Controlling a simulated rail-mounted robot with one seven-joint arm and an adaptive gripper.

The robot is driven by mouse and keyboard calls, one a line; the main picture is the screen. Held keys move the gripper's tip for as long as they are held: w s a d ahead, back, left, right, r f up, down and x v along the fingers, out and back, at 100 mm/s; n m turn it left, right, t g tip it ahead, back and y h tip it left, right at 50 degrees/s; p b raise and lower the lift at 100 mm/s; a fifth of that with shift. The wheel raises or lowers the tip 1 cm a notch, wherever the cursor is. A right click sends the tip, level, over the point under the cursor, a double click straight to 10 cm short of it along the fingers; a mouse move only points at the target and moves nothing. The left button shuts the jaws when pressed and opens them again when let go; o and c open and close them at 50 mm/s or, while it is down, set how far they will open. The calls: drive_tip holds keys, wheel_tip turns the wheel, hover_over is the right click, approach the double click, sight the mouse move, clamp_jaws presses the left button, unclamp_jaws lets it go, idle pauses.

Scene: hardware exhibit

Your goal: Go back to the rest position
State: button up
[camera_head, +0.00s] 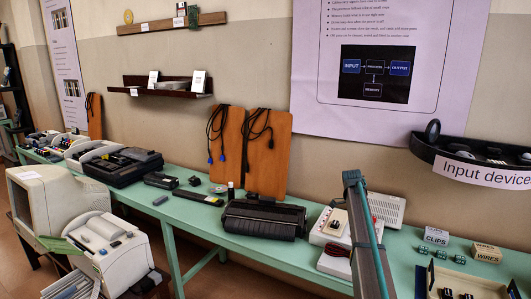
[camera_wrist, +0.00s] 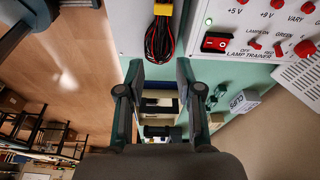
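My gripper (camera_wrist: 160,75) shows in the wrist view with its two dark fingers spread wide apart. Nothing is held between them. Past the fingers, the green bench and a tray with small items (camera_wrist: 160,105) show. In the head view, a dark beam of my arm rises at the lower right, in front of the bench; my fingers cannot be made out there.
A white lamp trainer box (camera_wrist: 255,25) with red switches and a bundle of black and red wires (camera_wrist: 160,40) lie close ahead of the fingers. The green bench (camera_head: 305,263) also holds a black printer (camera_head: 262,219) and a wooden tray (camera_head: 465,283). A shelf (camera_head: 470,150) juts out at right.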

drive_tip(key=s+a+f+n+y, duration=0.1)
drive_tip(key=s+a+f+n, duration=0.4)
drive_tip(key=s+f, duration=0.25)
drive_tip(key=s+a+f+n, duration=0.4)
drive_tip(key=s+a+f, duration=0.1)
drive_tip(key=s+f, duration=0.25)
drive_tip(key=s+a+f+n+y, duration=0.1)
drive_tip(key=s+a+f+n, duration=0.3)
drive_tip(key=s, duration=0.5)
drive_tip(key=s+a+f+n+t, duration=0.1)
drive_tip(key=s+a+f+n, duration=0.2)
drive_tip(key=s+n, duration=0.35)
drive_tip(key=s+a+f+n+y, duration=0.1)
drive_tip(key=s+a+f+n, duration=0.25)
drive_tip(key=s, duration=0.65)
drive_tip(key=s+f+g, duration=0.3)
drive_tip(key=s+f, duration=0.6)
drive_tip(key=s, duration=0.5)
drive_tip(key=s+f+g, duration=0.3)
drive_tip(key=s+f, duration=0.7)
drive_tip(key=s, duration=0.4)
drive_tip(key=shift+d+f+g+b, duration=0.15)
drive_tip(key=shift+f+g+b, duration=0.15)
drive_tip(key=shift+b, duration=0.15)
